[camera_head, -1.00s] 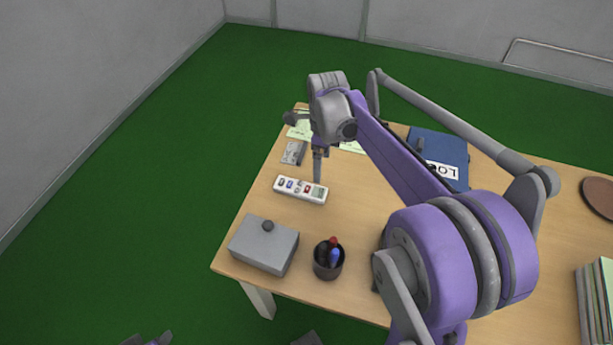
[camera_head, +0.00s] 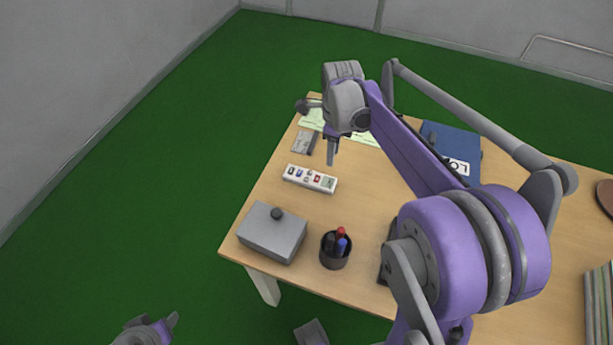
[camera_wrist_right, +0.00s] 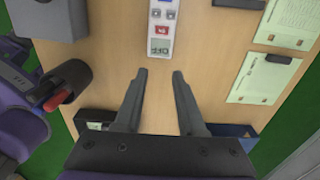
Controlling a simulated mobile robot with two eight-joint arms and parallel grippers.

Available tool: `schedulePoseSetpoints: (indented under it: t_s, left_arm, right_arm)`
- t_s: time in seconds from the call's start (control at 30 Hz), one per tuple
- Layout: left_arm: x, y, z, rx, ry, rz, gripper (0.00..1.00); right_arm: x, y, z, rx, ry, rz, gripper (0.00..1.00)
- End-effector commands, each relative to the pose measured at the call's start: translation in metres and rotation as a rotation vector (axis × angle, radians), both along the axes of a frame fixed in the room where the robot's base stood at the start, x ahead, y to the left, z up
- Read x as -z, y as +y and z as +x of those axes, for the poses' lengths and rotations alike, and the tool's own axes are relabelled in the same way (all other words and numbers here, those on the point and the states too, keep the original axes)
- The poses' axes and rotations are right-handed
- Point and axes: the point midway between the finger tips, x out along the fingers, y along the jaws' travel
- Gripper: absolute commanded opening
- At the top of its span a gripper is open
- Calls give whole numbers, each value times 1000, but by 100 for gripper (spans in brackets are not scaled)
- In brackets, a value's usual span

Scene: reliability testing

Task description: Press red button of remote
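The white remote (camera_head: 310,179) lies on the table in the head view, with several small buttons and a grey display at its right end. Its red button (camera_head: 317,179) is beside the display. The remote also shows at the top of the right wrist view (camera_wrist_right: 161,12), with the red button (camera_wrist_right: 162,30) above the display. My right gripper (camera_wrist_right: 159,75) is open and empty, its fingertips apart and below the display end in that view. In the head view my right gripper (camera_head: 332,152) is above the remote's far right side. My left gripper (camera_head: 154,321) is open at the bottom left, off the table.
A grey lidded box (camera_head: 272,235) and a dark pen cup (camera_head: 334,252) stand on the table (camera_head: 345,215) in front of the remote. A blue binder (camera_head: 450,145) lies behind my right arm. Papers (camera_head: 313,118) lie at the far left corner.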

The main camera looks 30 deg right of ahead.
Motion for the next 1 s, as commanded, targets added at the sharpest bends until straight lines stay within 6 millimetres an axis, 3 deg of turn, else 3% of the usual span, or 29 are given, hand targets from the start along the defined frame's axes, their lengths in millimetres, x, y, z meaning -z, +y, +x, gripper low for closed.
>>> schedulePoseSetpoints:
  t_s: [0.03, 0.2, 1.0]
  left_arm:
    - [0, 0, 0, 0, 0, 0, 50]
    - [0, 0, 0, 0, 0, 0, 50]
    - [0, 0, 0, 0, 0, 0, 50]
  right_arm:
    - [0, 0, 0, 0, 0, 0, 28]
    - [0, 0, 0, 0, 0, 0, 0]
    - [0, 0, 0, 0, 0, 0, 0]
